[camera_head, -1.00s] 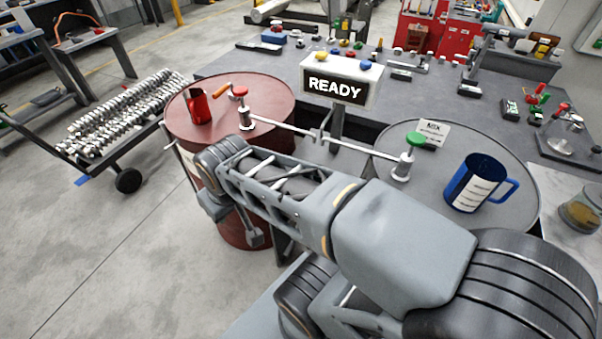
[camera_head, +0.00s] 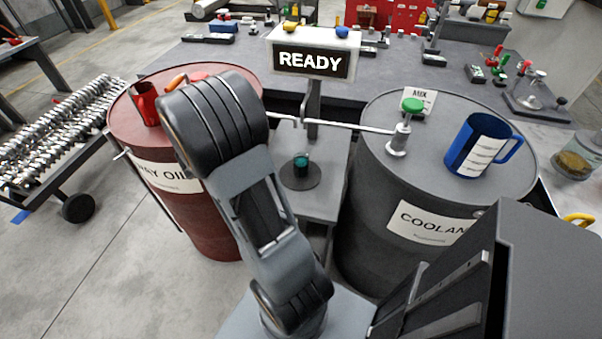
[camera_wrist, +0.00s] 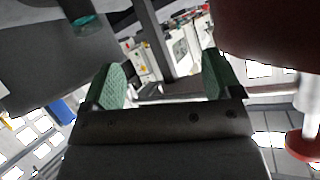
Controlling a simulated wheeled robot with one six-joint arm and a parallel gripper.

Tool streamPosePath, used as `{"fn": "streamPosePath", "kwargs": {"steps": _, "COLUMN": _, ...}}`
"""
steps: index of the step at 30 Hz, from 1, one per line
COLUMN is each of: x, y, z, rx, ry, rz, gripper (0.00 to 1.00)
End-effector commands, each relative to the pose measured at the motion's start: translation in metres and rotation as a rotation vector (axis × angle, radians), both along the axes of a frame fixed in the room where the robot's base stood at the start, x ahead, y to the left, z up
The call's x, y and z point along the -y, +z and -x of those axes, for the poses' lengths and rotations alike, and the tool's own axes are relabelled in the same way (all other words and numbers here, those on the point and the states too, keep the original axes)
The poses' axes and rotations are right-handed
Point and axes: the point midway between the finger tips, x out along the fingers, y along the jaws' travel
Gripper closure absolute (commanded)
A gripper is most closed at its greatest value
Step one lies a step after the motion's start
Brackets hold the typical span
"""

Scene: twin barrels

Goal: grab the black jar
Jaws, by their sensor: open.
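I cannot make out a clearly black jar in either view. A small dark vessel with teal-green in it (camera_head: 301,165) stands on a round dark disc (camera_head: 290,181) between the two barrels. In the wrist view a teal vessel (camera_wrist: 86,22) shows at the upper left, probably the same one. A clear jar with brown contents (camera_head: 575,160) stands at the right edge of the head view. My gripper (camera_wrist: 163,82) is open and empty in the wrist view, its green pads apart. It is out of sight in the head view, where my arm covers part of the red barrel.
The red barrel (camera_head: 212,225) stands left, with a red can (camera_head: 144,103) on top. A thin bar spans between the barrels. The READY sign (camera_head: 312,60) stands behind.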

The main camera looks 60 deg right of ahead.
Motion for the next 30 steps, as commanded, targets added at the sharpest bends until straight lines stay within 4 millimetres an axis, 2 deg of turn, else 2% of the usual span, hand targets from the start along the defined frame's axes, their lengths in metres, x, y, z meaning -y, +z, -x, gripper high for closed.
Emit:
{"fn": "streamPosePath", "kwargs": {"steps": 1, "x": 0.007, "y": -0.017, "z": 0.017, "rx": -0.054, "ry": -0.097, "rz": 0.010, "gripper": 0.16}}
{"fn": "streamPosePath", "kwargs": {"steps": 4, "x": 0.011, "y": -0.030, "z": 0.044, "rx": -0.141, "ry": -0.250, "rz": 0.021, "gripper": 0.16}}
{"fn": "streamPosePath", "kwargs": {"steps": 8, "x": 0.014, "y": -0.040, "z": 0.066, "rx": -0.214, "ry": -0.362, "rz": 0.028, "gripper": 0.16}}
{"fn": "streamPosePath", "kwargs": {"steps": 12, "x": 0.030, "y": -0.051, "z": 0.082, "rx": -0.241, "ry": -0.404, "rz": 0.028, "gripper": 0.16}}
{"fn": "streamPosePath", "kwargs": {"steps": 21, "x": 0.070, "y": -0.069, "z": 0.102, "rx": -0.238, "ry": -0.402, "rz": 0.029, "gripper": 0.16}}
{"fn": "streamPosePath", "kwargs": {"steps": 30, "x": 0.085, "y": -0.076, "z": 0.109, "rx": -0.237, "ry": -0.399, "rz": 0.029, "gripper": 0.16}}
